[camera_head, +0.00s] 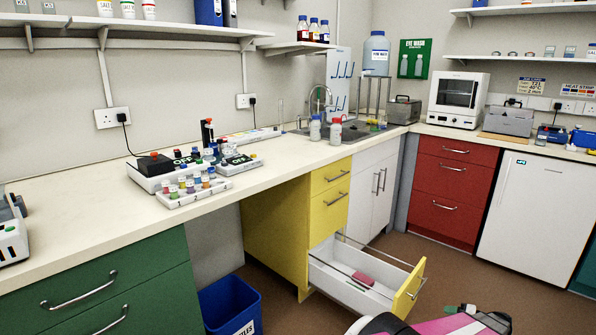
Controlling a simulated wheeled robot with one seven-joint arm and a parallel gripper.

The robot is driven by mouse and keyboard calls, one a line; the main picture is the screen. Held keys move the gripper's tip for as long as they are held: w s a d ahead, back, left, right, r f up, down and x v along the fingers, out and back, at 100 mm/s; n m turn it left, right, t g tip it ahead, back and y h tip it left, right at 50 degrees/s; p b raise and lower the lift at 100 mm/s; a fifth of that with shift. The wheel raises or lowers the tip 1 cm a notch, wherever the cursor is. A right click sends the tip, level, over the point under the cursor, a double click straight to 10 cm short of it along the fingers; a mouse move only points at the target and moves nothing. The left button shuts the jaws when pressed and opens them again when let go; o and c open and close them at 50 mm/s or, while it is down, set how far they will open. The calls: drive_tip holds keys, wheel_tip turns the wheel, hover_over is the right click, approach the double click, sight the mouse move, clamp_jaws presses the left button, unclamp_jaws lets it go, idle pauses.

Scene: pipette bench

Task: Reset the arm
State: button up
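Part of my arm shows at the bottom edge, right of centre, with a pink link and a dark and white end. The dark end piece looks like my gripper (487,319). It is low in front of the bench, to the right of the open yellow-fronted drawer (408,292). Its fingers cannot be made out, so neither its opening nor anything held can be told. The rest of the arm is cut off by the frame.
The drawer is pulled out into the floor space, with a pink-red item (363,279) inside. A blue bin (231,304) stands under the worktop (95,205). Tube racks (195,190) and small devices stand on the worktop. Brown floor (455,268) is clear towards the red cabinet (452,185).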

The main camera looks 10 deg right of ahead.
drive_tip(key=w+a+r+n+g+h, duration=0.1)
drive_tip(key=w+a+r+g, duration=0.2)
drive_tip(key=a, duration=0.6)
drive_tip(key=w+a+r+n+g+h, duration=0.1)
drive_tip(key=w+a+r+n+g, duration=0.2)
drive_tip(key=a, duration=0.7)
drive_tip(key=w+a+r+g, duration=0.1)
drive_tip(key=w+a+g, duration=0.3)
drive_tip(key=a, duration=0.5)
drive_tip(key=s+a+r+n+h, duration=0.1)
drive_tip(key=a+r+h, duration=0.3)
drive_tip(key=a, duration=0.9)
drive_tip(key=s+a+r+n+h, duration=0.1)
drive_tip(key=a+r+n+h, duration=0.3)
drive_tip(key=a, duration=0.9)
wheel_tip(320, 180, up, 2)
drive_tip(key=shift+r+n, duration=0.2)
drive_tip(key=shift+n, duration=0.1)
drive_tip(key=shift+s, duration=0.1)
